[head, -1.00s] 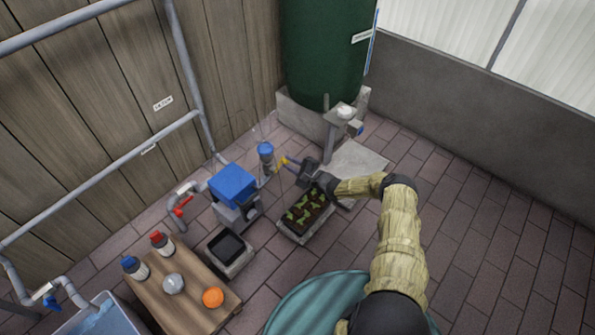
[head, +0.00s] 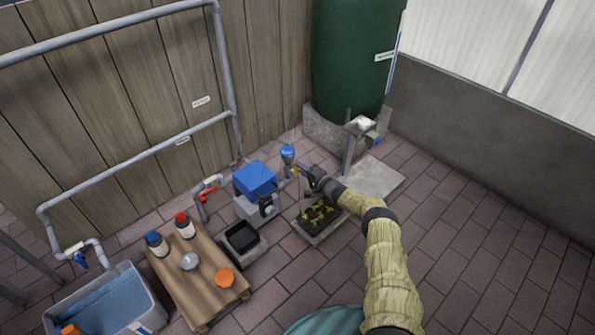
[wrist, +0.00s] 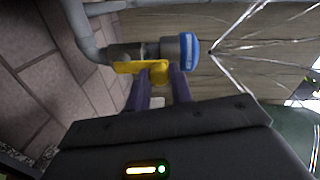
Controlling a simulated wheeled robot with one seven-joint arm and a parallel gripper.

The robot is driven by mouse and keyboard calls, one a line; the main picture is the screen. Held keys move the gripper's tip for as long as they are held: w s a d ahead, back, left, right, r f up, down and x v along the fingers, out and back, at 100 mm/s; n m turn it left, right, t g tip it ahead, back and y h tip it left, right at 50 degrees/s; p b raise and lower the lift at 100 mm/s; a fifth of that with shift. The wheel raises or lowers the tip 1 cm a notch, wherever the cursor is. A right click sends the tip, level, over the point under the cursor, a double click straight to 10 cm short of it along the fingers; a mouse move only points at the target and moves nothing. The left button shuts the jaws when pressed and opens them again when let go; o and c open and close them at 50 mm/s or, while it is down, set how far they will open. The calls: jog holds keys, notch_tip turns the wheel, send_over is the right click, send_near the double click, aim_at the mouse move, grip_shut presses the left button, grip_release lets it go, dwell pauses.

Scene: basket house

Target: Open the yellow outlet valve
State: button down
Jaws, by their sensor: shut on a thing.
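In the head view my gripper (head: 303,171) is at the pipe just right of the blue-capped filter (head: 288,153). Little of the yellow handle shows there, as my gripper covers most of it.
A blue pump (head: 256,178) stands left of the valve. A planter with seedlings (head: 320,217) lies below my gripper. A green tank (head: 352,60) stands behind. A wooden table (head: 196,275) with bottles is at lower left. Paving at right is clear.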

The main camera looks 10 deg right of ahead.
jog(key=shift+s+a+f, duration=0.1)
jog(key=shift+a, duration=0.15)
jog(key=c, duration=1.2)
grip_release()
jog(key=shift+c, duration=0.2)
jog(key=shift+d, duration=0.2)
